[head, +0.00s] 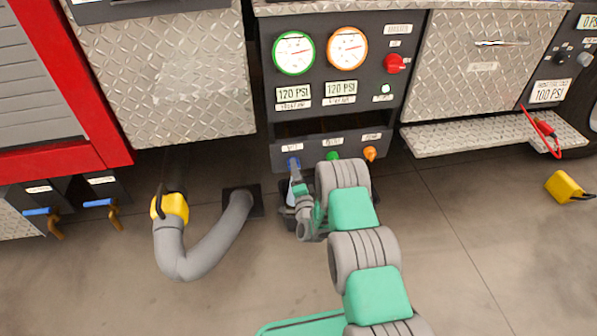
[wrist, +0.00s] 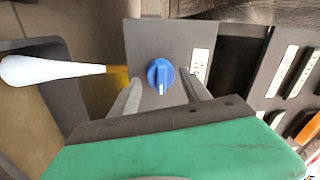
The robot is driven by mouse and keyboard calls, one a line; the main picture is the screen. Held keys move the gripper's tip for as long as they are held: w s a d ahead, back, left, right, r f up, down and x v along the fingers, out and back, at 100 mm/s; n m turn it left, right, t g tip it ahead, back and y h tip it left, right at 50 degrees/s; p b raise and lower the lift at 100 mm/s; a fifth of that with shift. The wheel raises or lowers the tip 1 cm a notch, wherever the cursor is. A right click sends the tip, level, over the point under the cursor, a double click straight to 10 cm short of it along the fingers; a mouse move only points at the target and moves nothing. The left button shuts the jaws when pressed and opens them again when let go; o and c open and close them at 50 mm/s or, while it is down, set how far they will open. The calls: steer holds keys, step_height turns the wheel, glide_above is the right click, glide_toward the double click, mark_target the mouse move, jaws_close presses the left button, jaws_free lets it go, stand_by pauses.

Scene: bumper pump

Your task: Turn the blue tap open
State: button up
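The blue tap (wrist: 160,75) is a round knob with a raised grip and a small white mark, on a dark grey panel. In the wrist view my gripper (wrist: 161,82) is open, with one finger on each side of the knob and visible gaps between. I cannot tell how far the fingertips reach along the knob's depth.
A green knob (head: 332,155) and an orange knob (head: 370,153) sit to the right. A white handle-like thing (wrist: 50,71) is left of the knob in the wrist view. A grey hose (head: 190,262) lies on the floor at left; a steel step (head: 490,136) juts out at right.

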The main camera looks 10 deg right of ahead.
steer(key=shift+o, duration=0.2)
steer(key=shift+a, duration=0.1)
steer(key=s+b, duration=0.2)
steer(key=s, duration=0.5)
steer(key=shift+s+f, duration=0.25)
steer(key=shift+s, duration=0.15)
